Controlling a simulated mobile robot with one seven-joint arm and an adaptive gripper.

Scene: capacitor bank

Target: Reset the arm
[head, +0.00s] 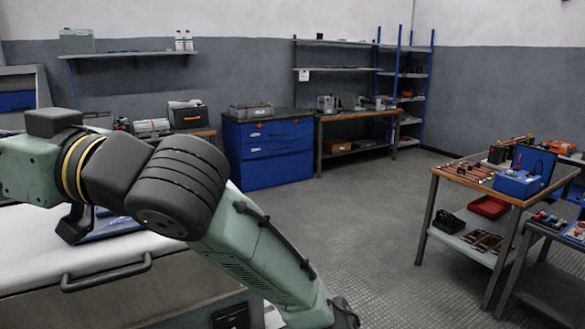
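My arm (255,250) reaches across the left and lower middle of the head view. It is pale green with black joint covers. It bends at a large black joint and slopes down to the right, leaving the picture at the bottom edge. My gripper is not in the picture. I cannot see whether it holds anything.
A white-topped cabinet (95,262) with a dark handle is close behind my arm at the left. A workbench (513,193) with tools and a blue case (520,182) stands at the right. A blue drawer cabinet (270,150) is at the back. The middle floor (365,225) is clear.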

